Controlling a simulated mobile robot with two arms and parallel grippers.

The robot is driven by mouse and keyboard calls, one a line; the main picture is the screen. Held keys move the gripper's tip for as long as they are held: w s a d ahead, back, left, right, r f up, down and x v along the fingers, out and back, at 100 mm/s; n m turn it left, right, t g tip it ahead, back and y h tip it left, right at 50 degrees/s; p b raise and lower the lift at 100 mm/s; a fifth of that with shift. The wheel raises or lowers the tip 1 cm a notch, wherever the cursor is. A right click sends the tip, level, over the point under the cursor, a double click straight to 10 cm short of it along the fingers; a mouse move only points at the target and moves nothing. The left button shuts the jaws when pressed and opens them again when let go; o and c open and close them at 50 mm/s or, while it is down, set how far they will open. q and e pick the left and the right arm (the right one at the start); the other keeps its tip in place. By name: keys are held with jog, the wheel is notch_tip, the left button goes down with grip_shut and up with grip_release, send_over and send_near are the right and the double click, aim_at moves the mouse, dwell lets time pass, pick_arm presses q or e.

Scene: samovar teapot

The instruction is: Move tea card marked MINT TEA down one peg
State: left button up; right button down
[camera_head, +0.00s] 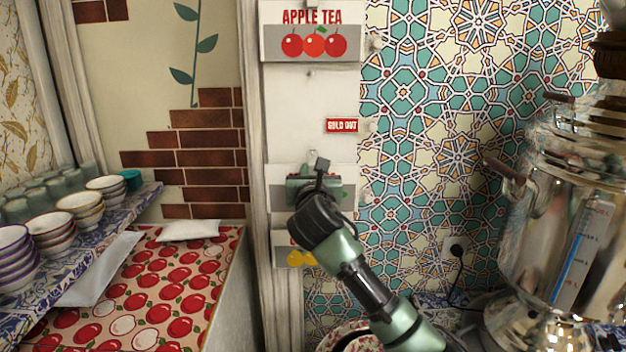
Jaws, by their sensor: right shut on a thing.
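A white tea card with a grey band (346,176) hangs on the white board, mostly hidden behind my right gripper (318,172). Its lettering is covered, so I cannot read MINT TEA on it. My right gripper reaches up from the lower right and is shut on this card, close to the board. The APPLE TEA card (312,17) hangs at the top. A card with yellow fruit (294,259) hangs lower down, partly behind my right arm. My left gripper is not in view.
A bare peg (310,73) shows below the APPLE TEA card. A red SOLD OUT tag (342,125) is on the board. A large samovar (560,220) stands at right. Stacked bowls (75,212) and glasses fill the left shelf (125,210).

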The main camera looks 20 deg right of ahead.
jog(key=shift+b+x, duration=0.45)
jog(key=shift+x, duration=0.4)
jog(key=shift+w, duration=0.2)
jog(key=shift+w+d+f+p, duration=0.1)
jog(key=shift+w+p, duration=0.1)
jog(key=shift+p, duration=0.15)
jog(key=shift+w+d+f+p, duration=0.1)
jog(key=shift+w+f+p, duration=0.15)
jog(key=shift+p, duration=0.05)
jog(key=shift+f, duration=0.15)
jog(key=shift+f, duration=0.1)
jog(key=c, duration=1.2)
grip_release()
